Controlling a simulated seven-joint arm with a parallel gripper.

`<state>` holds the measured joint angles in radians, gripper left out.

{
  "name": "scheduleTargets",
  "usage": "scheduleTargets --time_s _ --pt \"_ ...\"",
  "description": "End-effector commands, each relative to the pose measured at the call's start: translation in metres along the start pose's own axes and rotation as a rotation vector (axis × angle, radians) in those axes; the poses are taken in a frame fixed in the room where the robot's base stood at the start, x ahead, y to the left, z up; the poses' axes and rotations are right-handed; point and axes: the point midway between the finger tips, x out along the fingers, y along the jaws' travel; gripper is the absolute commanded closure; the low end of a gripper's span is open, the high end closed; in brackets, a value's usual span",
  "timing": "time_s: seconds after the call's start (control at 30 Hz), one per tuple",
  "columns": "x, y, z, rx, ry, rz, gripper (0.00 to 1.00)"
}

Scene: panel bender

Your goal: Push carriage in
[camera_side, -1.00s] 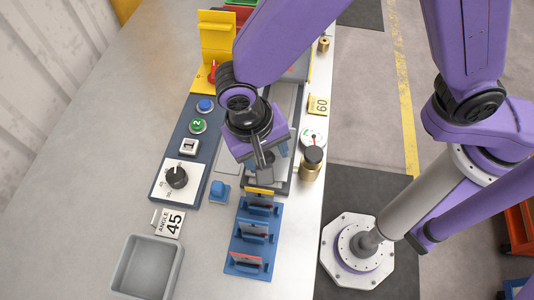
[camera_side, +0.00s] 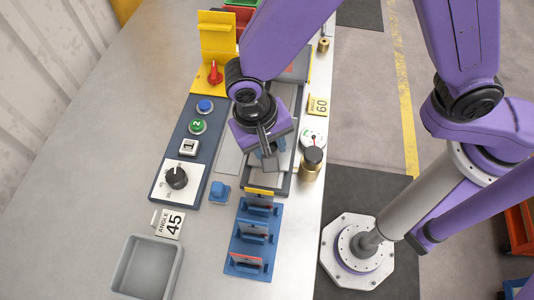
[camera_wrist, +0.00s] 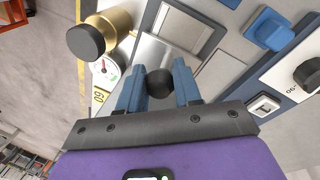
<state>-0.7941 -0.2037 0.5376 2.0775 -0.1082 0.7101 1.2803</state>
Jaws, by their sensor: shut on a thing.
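The carriage (camera_wrist: 153,53) is a grey sliding plate in the frame of the panel bender, with a round black knob (camera_wrist: 160,83) on it. In the wrist view my gripper (camera_wrist: 160,78) has its two blue fingers on either side of this knob and is shut on it. In the side view my gripper (camera_side: 268,160) is low over the bender bed, and it hides the knob and much of the carriage. The bender's dark frame (camera_side: 283,183) shows around the near end of the bed.
A blue rack (camera_side: 245,262) with upright plates stands in front of the bender. A brass cylinder with a black cap (camera_side: 312,164) and a dial gauge (camera_side: 313,138) stand at the right. The control panel (camera_side: 187,150) lies left. A grey tray (camera_side: 148,268) is at the front left.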

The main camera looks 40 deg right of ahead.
Motion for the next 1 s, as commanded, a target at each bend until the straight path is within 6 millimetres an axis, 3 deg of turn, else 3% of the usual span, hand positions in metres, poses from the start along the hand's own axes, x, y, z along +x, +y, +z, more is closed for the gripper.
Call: scheduleTargets --time_s 0.03,0.2,0.6,0.63,0.67,0.7,1.0 --pt "0.001 0.009 -0.013 0.010 -0.001 0.000 1.00" --pt "0.005 0.026 -0.040 0.008 0.000 -0.001 1.00" --pt "0.005 0.031 -0.047 0.004 0.001 -0.002 1.00" --pt "0.005 0.031 -0.047 0.004 0.001 -0.003 0.57" --pt "0.005 0.031 -0.047 0.003 0.001 -0.002 0.47" --pt "0.005 0.031 -0.047 0.003 0.001 -0.002 0.43" --pt "0.004 0.031 -0.047 0.002 0.001 -0.002 0.43"
